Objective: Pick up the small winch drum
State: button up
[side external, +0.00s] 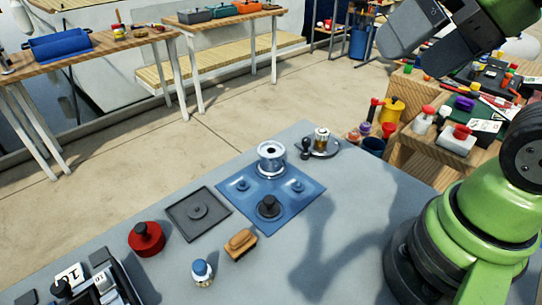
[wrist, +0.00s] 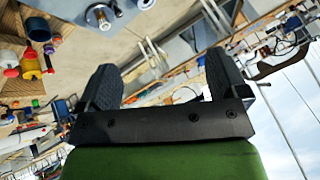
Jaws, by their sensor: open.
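A silver, hollow-topped drum (side external: 271,157), likely the small winch drum, stands upright at the far corner of a blue mat (side external: 243,205) on the grey table. A black knob-like piece (side external: 268,207) stands at the mat's near corner. Low round bosses lie at its left and right corners. My gripper (side external: 405,40) is high at the upper right, well away from the drum. In the wrist view its two dark fingers (wrist: 163,82) are wide apart with nothing between them.
A red drum with a black knob (side external: 146,238), a grey square plate (side external: 198,213), a wooden brush-like block (side external: 240,243) and a blue-topped jar (side external: 202,272) stand left of and before the mat. A dish with a small jar (side external: 318,152) is close right. Right of the mat is clear.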

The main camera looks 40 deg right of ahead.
jog(key=n+g+h, duration=0.2)
jog(key=n+g, duration=0.1)
jog(key=g, duration=0.3)
send_over(272, 151)
jog(key=s, duration=0.2)
notch_tip(272, 151, down, 14)
jog(key=shift+n+g, duration=0.5)
jog(key=shift+g, duration=0.1)
jog(key=f, duration=0.6)
jog(key=w+f, duration=0.1)
jog(key=f, duration=0.2)
jog(key=shift+w+d+f, duration=0.1)
jog(key=shift+f, duration=0.25)
jog(key=f, duration=0.6)
jog(key=shift+w, duration=0.35)
jog(key=shift+r, duration=0.1)
jog(key=c, duration=1.1)
notch_tip(272, 151, up, 10)
jog(key=shift+r, duration=0.1)
